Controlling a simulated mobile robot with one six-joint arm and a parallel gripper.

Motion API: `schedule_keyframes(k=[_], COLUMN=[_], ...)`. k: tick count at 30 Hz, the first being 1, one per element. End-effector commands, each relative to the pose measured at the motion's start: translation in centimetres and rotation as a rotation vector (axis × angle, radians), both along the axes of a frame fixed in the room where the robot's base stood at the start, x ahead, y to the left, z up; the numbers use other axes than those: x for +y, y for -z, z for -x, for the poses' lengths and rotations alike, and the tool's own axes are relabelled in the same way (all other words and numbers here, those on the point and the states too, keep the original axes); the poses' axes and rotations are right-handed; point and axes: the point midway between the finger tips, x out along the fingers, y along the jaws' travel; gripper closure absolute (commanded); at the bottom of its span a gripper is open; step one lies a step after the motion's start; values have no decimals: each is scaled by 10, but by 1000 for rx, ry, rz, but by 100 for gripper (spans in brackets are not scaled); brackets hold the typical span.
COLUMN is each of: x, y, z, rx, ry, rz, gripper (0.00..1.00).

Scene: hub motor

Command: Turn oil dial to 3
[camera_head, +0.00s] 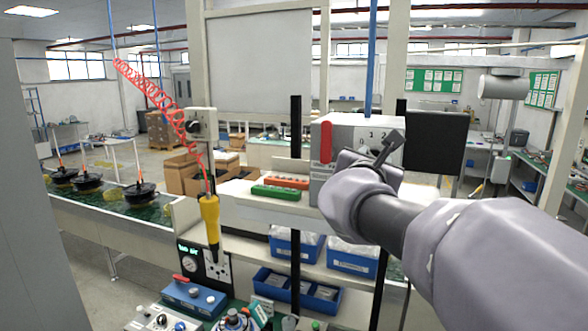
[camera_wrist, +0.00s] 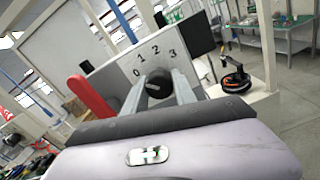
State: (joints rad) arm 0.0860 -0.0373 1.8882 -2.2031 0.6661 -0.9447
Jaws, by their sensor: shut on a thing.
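The oil dial is a dark round knob (camera_wrist: 158,84) on a light grey panel (camera_wrist: 122,68) marked 0, 1, 2 and 3 in an arc in the wrist view. My gripper (camera_wrist: 158,80) has one finger on each side of the knob and is shut on it. The fingers and knob hide any pointer, so I cannot tell which number it is set to. In the head view, my gripper (camera_head: 388,146) is at the front of the same white box (camera_head: 345,133), and some of its numbers show above and left of the fingers.
A red handle (camera_head: 326,142) is on the box's left side. A dark flat panel (camera_head: 436,142) stands just right of it. Green and orange blocks (camera_head: 276,192) lie on the shelf at left. A yellow tool (camera_head: 210,222) hangs from a red coiled hose.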

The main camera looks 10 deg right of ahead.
Motion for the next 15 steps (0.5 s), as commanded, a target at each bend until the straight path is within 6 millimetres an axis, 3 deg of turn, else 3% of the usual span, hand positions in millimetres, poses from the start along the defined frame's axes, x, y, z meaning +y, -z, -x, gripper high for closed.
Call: schedule_keyframes(k=[15], x=[1], y=[4], z=[0], rx=[-277], ry=[-1], rz=[-406], gripper=[100])
